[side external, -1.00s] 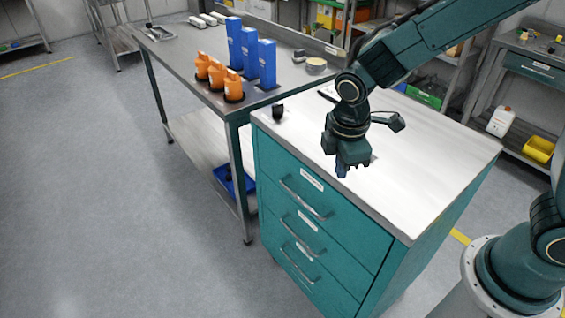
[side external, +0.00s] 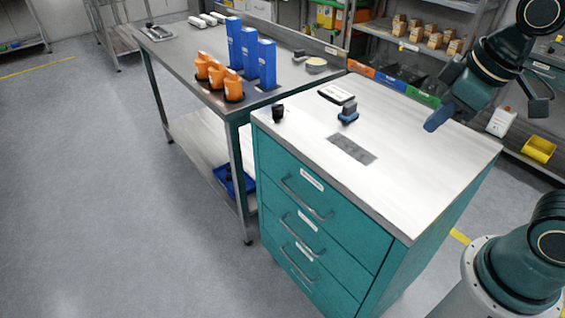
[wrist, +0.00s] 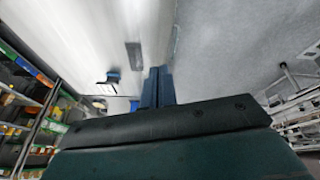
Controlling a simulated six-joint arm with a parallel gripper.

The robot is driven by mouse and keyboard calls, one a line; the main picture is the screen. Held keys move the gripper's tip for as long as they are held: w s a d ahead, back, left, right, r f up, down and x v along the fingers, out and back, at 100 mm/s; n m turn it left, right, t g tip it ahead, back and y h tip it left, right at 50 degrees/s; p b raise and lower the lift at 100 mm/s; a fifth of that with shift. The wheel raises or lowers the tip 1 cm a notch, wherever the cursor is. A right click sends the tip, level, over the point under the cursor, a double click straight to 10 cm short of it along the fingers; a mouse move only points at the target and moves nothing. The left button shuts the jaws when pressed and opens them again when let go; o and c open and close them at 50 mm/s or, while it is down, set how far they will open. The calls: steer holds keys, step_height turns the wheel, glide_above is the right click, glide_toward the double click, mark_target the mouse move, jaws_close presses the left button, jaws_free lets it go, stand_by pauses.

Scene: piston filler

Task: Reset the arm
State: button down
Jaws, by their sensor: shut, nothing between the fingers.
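My gripper (side external: 438,117) is raised above the right back part of the white cabinet top (side external: 400,150), with its blue fingers pointing down to the left. The fingers are together with nothing between them, and they also show closed in the wrist view (wrist: 158,86). The gripper is clear of every object on the top.
Orange bottles (side external: 217,76) and blue holders (side external: 267,64) stand on the bench (side external: 190,62).

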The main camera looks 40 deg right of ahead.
steer(key=shift+s+d+r+m+t, duration=0.25)
steer(key=shift+s+m, duration=0.3)
steer(key=shift+s, duration=0.35)
steer(key=shift+s+d+r+m+t, duration=0.25)
steer(key=shift+s+m, duration=0.25)
steer(key=shift+s, duration=0.45)
steer(key=shift+s+d+r+m+t, duration=0.15)
steer(key=shift+s+r+m, duration=0.3)
steer(key=shift+s, duration=0.45)
